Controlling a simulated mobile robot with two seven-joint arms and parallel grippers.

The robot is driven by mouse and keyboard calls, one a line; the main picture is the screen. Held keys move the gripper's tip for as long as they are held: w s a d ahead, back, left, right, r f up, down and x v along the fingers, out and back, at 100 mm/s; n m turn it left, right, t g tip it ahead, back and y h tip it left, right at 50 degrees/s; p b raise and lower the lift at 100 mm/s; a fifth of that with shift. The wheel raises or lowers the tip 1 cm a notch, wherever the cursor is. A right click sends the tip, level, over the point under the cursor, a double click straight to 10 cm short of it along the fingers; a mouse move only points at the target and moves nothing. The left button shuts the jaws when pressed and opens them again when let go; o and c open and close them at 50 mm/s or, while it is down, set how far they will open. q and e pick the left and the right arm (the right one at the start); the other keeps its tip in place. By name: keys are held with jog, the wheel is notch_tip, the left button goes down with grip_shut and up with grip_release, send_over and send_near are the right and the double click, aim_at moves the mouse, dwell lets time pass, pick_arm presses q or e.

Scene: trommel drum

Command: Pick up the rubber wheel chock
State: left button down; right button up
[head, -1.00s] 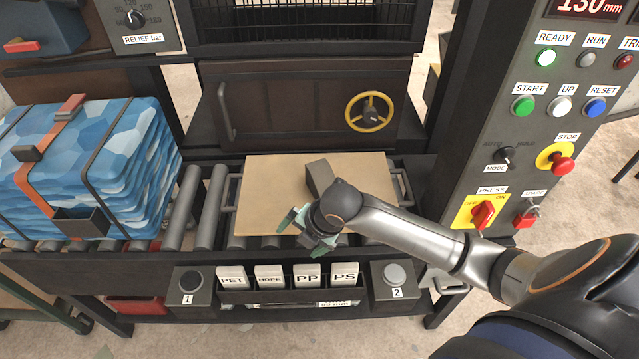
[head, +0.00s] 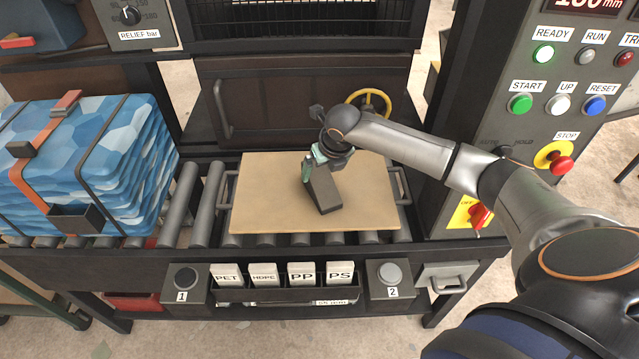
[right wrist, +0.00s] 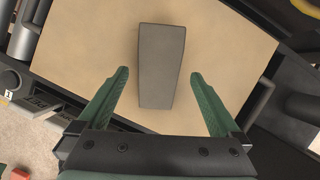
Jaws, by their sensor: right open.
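The rubber wheel chock (head: 323,190) is a dark grey wedge. It lies on the tan board (head: 262,205) in the middle of the head view. In the right wrist view the chock (right wrist: 160,65) shows between and beyond the fingers, with its near end between the two fingertips. My right gripper (head: 312,168) is over the chock's far end in the head view. In the right wrist view its green fingers (right wrist: 160,75) are open, one on each side, with a gap to the chock on both sides. Whether the fingers are down at chock height is hard to tell. My left gripper is not in view.
The board rests on a roller conveyor (head: 187,205) and has metal handles at its sides. A strapped blue bale (head: 75,160) stands at the left. A control panel (head: 560,110) rises at the right. A yellow handwheel (head: 372,100) sits behind my right arm.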

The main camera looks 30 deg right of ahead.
aim_at(321, 177)
jog(key=shift+x, duration=3)
jog(key=shift+r, duration=0.1)
grip_shut()
